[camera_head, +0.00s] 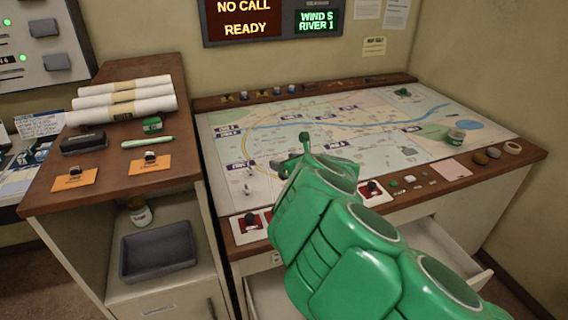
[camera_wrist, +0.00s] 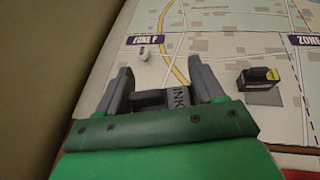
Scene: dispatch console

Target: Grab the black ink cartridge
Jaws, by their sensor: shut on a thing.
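My gripper (camera_wrist: 162,82) is low over the map table. In the wrist view its two grey fingers are shut on a dark ink cartridge (camera_wrist: 180,102), whose grey side shows the letters "INK". Most of the cartridge is hidden behind the gripper's green edge. In the head view my gripper (camera_head: 298,156) is over the left middle of the map, and the held cartridge cannot be made out there. A second small black block with a yellow part (camera_wrist: 258,80) stands on the map to the right of the fingers, apart from them.
A small white piece (camera_wrist: 144,52) stands on the map (camera_head: 225,130) beyond the left finger. An open drawer (camera_head: 440,250) juts below. The left cabinet holds paper rolls (camera_head: 125,108) and a grey tray (camera_head: 158,250).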

